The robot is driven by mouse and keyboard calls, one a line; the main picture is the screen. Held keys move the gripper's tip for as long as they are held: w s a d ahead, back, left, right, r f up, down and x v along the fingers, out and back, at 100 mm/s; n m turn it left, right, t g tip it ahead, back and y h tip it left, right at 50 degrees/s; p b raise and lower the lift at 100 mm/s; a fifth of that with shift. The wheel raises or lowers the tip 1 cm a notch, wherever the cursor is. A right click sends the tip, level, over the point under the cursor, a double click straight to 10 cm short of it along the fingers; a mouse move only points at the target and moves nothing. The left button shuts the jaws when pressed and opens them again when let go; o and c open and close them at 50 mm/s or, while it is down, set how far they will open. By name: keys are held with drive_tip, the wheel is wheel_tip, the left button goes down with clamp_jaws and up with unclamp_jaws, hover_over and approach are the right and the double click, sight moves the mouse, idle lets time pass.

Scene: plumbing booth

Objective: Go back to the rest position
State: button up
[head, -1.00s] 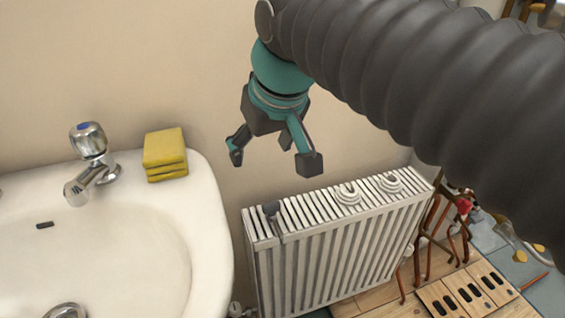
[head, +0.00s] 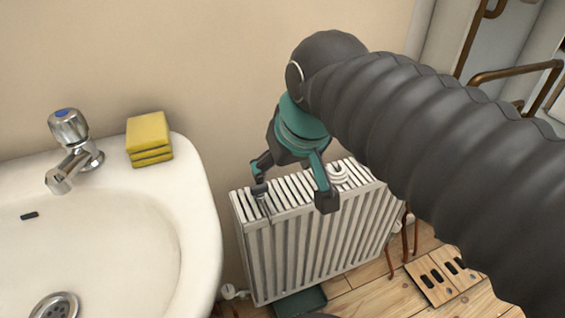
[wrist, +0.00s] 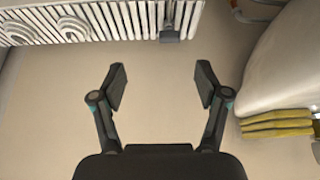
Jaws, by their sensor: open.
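My gripper (head: 292,194) is open and empty, with its two dark fingers pointing down. In the head view it appears in front of the top of the white radiator (head: 310,245). In the wrist view my gripper (wrist: 161,84) shows its fingers wide apart with only bare wall between them. The radiator (wrist: 100,22) lies along the top of that view, apart from the fingertips. A grey bracket-like piece (wrist: 170,37) sits at its edge.
A white basin (head: 110,220) with a chrome tap (head: 72,150) stands at the left. Yellow sponges (head: 148,138) are stacked on its rim. A slotted wooden board (head: 440,275) lies on the floor at the right, near copper pipes. The wall above the radiator is clear.

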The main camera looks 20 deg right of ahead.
drive_tip(key=shift+w, duration=0.1)
drive_tip(key=s+d+f+m, duration=0.1)
drive_tip(key=s+d+f, duration=0.3)
drive_tip(key=f, duration=0.4)
drive_tip(key=shift+s+d+m+h, duration=0.15)
drive_tip(key=shift+s+m+h, duration=0.25)
drive_tip(key=shift+f, duration=0.1)
